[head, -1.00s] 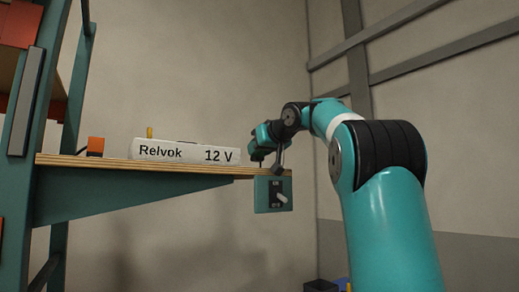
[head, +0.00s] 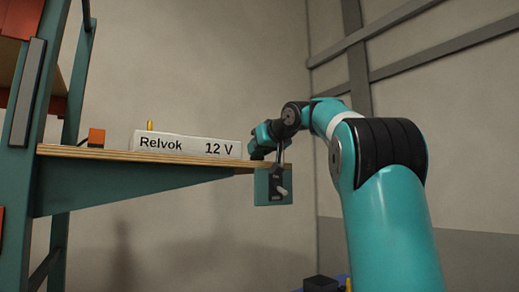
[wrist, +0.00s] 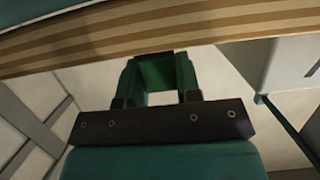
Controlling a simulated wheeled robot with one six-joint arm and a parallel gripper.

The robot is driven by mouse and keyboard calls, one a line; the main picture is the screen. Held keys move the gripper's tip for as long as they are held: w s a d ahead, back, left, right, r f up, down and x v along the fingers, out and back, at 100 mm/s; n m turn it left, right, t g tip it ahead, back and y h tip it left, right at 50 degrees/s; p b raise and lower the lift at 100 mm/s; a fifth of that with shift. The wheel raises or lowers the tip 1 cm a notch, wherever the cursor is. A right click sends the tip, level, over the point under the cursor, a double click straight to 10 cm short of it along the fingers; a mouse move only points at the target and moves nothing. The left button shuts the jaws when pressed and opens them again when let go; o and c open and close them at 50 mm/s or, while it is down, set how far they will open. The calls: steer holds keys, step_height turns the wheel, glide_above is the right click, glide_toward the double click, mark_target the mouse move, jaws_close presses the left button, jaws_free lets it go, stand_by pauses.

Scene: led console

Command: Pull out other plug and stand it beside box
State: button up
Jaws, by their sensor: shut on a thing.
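A long white box (head: 188,145) marked "Relvok 12 V" lies on the wooden shelf (head: 110,155). A yellow peg (head: 150,125) shows above its back edge; it may be a plug, but its lower part is hidden. My gripper (head: 258,152) is at the shelf's right end, to the right of the white box. In the wrist view my gripper (wrist: 158,70) is shut on a dark green thing (wrist: 156,68), close to the striped shelf edge (wrist: 110,38). I cannot tell whether the green thing is a plug.
A teal switch box (head: 263,193) with a pale lever hangs below the shelf's right end. An orange block (head: 96,138) stands at the shelf's left. A dark block (head: 320,284) and a yellow thing (head: 348,285) show low down. A teal post is at left.

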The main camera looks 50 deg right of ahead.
steer(key=shift+f, duration=0.35)
steer(key=o, duration=1)
steer(key=shift+s, duration=0.15)
steer(key=p+v, duration=0.1)
steer(key=v, duration=1.6)
steer(key=shift+s+a, duration=0.1)
